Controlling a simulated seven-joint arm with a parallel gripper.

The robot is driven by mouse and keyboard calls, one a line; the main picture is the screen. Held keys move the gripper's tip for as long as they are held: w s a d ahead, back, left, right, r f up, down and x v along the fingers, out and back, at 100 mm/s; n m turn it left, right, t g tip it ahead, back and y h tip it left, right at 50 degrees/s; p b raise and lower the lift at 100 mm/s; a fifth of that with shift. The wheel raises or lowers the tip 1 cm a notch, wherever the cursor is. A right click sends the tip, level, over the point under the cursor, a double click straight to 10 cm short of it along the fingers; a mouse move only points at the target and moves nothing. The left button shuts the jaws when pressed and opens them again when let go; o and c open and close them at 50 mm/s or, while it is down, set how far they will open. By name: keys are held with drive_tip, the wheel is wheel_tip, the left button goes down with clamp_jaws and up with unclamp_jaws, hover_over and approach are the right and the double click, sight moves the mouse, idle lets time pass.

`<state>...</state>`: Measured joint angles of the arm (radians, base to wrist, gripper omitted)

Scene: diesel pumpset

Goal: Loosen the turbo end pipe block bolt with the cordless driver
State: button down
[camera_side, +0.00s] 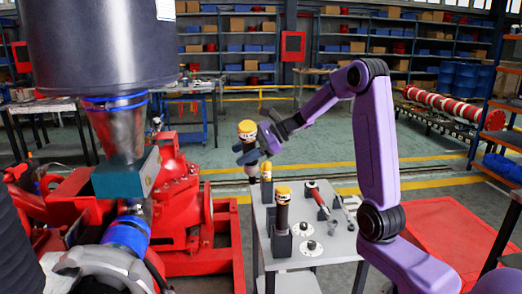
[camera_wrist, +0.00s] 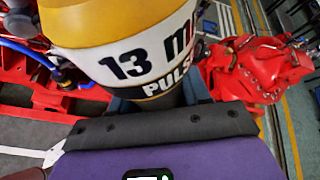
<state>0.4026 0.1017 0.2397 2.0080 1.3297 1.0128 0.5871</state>
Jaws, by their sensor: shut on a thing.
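My gripper (camera_side: 249,154) is shut on a cordless driver (camera_side: 247,130) with a yellow top and a white band, held above the far left corner of the grey tool table. In the wrist view the driver (camera_wrist: 140,55) fills the top middle, and its band reads "13 mm" and "PULSE". The red pumpset (camera_side: 178,190) stands left of the table, with a teal block (camera_side: 127,177) below a metal pipe. The driver is apart from the pumpset. I cannot make out the pipe block bolt in either view.
The grey tool table (camera_side: 325,246) holds a second yellow-topped driver (camera_side: 282,212) in a dark holder, a smaller yellow-topped tool (camera_side: 266,170), a red-handled tool (camera_side: 317,197) and round discs. A large dark cylinder (camera_side: 100,45) hangs over the pumpset at upper left.

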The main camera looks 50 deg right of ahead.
drive_tip(key=s+a+r+n+g+y, duration=0.2)
drive_tip(key=s+a+n+g, duration=0.5)
drive_tip(key=n, duration=0.7)
drive_tip(key=s+a+r+n+g+y, duration=0.1)
drive_tip(key=s+a+n+g+y, duration=0.1)
drive_tip(key=s+a+n+g, duration=0.5)
drive_tip(key=shift+s+a+r+n+y, duration=0.4)
drive_tip(key=shift+s+a+n, duration=1.4)
drive_tip(key=shift+n, duration=1.8)
drive_tip(key=shift+d, duration=0.1)
